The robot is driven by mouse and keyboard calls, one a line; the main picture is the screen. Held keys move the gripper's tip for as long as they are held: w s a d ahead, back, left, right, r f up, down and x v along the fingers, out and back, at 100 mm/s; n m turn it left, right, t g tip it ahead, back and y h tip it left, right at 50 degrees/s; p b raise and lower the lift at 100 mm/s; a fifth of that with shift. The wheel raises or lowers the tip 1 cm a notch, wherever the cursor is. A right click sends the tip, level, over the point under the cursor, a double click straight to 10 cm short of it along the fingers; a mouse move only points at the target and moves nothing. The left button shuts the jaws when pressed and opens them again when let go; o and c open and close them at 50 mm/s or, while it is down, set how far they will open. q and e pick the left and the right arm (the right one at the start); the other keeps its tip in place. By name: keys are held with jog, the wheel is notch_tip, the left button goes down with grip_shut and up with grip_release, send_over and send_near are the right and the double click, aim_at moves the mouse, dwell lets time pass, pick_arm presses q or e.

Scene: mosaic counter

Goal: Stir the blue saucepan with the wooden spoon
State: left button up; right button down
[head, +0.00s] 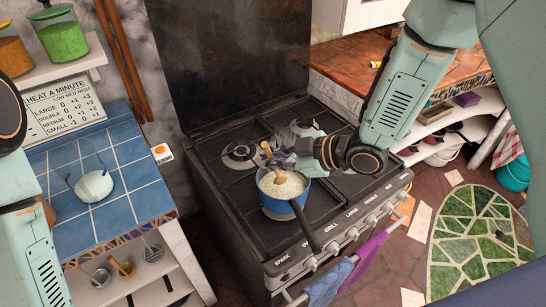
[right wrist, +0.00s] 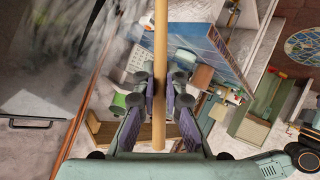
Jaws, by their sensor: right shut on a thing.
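The blue saucepan (head: 284,206) stands on the front left of the black stove (head: 240,208), its dark handle pointing to the front right. It is filled with a white, grainy food (head: 284,188). The wooden spoon (head: 267,151) is over the pan, with its lower part at the white food. My right gripper (head: 287,152) is just behind and above the pan. In the right wrist view, its two fingers (right wrist: 162,88) are shut on the spoon's round handle (right wrist: 160,40). The gripper partly hides the spoon in the head view. My left gripper is out of view; only its arm shows.
A blue tiled counter (head: 130,190) with a glass bowl (head: 94,184) is to the left. Towels (head: 328,284) hang from the stove's front rail. A dark panel (head: 235,50) rises behind the stove. The right side of the stovetop is partly covered by my arm.

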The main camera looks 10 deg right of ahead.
aim_at(270, 153)
jog(key=shift+s+a+r+p, duration=0.15)
jog(key=shift+s+r+p, duration=0.1)
jog(key=shift+r+p, duration=0.35)
jog(key=shift+s+a+r+p, duration=0.1)
jog(key=shift+s+r+p, duration=0.2)
jog(key=shift+r, duration=0.5)
jog(key=shift+s+a+r+p, duration=0.15)
jog(key=shift+a+r+p, duration=0.1)
jog(key=shift+r+p, duration=0.3)
jog(key=shift+s+a+r+p, duration=0.1)
jog(key=shift+a+r+p, duration=0.1)
jog(key=shift+r+p, duration=0.3)
jog(key=shift+s+r+p, duration=0.2)
jog(key=shift+r+p, duration=0.1)
jog(key=shift+r, duration=0.25)
jog(key=shift+a+r+p, duration=0.1)
jog(key=shift+r+p, duration=0.8)
jog(key=shift+r, duration=0.05)
jog(key=shift+w+r, duration=0.1)
jog(key=shift+r, duration=0.25)
jog(key=shift+s+r, duration=0.2)
jog(key=shift+r, duration=0.5)
jog(key=shift+w+f, duration=0.1)
jog(key=shift+w, duration=0.1)
